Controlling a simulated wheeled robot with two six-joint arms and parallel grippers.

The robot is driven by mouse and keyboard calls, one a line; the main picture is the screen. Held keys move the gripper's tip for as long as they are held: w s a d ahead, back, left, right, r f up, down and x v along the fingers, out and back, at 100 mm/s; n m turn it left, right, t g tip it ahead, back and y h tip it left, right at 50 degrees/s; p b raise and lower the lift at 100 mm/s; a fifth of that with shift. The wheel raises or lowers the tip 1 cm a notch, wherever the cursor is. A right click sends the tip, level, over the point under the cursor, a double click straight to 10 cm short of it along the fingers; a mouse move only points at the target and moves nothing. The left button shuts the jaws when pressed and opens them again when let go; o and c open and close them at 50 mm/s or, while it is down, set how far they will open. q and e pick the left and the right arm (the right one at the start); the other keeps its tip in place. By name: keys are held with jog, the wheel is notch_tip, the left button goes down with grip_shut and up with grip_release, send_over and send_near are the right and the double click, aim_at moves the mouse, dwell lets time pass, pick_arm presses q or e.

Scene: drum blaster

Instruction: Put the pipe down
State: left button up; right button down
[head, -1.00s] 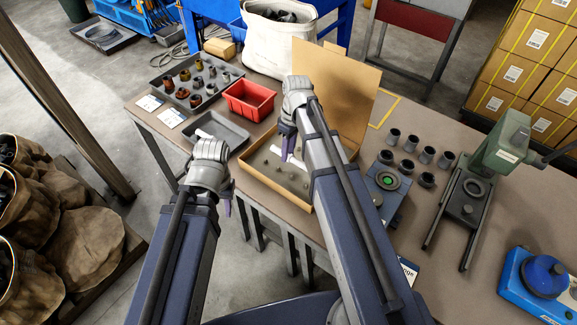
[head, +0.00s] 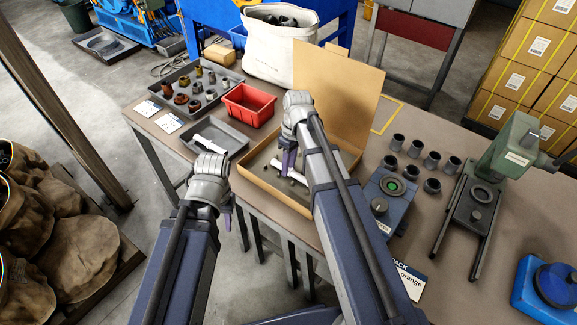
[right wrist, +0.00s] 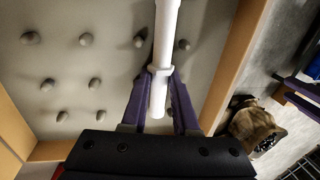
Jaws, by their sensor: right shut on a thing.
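In the right wrist view, my right gripper (right wrist: 160,78) is shut on a white pipe (right wrist: 167,30), its fingers at a collar near the pipe's near end. In the head view, the right gripper (head: 287,164) is over the open cardboard box (head: 262,208), and the pipe (head: 299,178) shows beside its fingers. Several round grey pegs stand on the box floor. I cannot tell whether the pipe touches them. My left gripper (head: 228,217) hangs off the table's front edge, away from the box. Its jaws are too small to judge.
Left of the box are a grey tray (head: 238,133) with another white pipe (head: 211,145), a red bin (head: 248,104) and a tray of fittings (head: 163,90). Right of it are a blue-grey device (head: 392,205), several dark cups (head: 415,148) and a green press (head: 507,147).

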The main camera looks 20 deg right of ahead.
jog(key=c, duration=0.9)
grip_release()
jog(key=shift+c, duration=0.2)
notch_tip(320, 180, up, 12)
jog(key=w+d+p, duration=0.1)
jog(key=d+p, duration=0.1)
jog(key=p, duration=1.1)
jog(key=s+a+m+t+h, duration=0.1)
jog(key=s+a+m+h, duration=0.2)
jog(key=s+a, duration=0.9)
jog(key=s, duration=0.3)
jog(key=shift+s+a+m+b, duration=0.15)
jog(key=shift+a+m+b, duration=0.1)
jog(key=shift+m+b, duration=0.15)
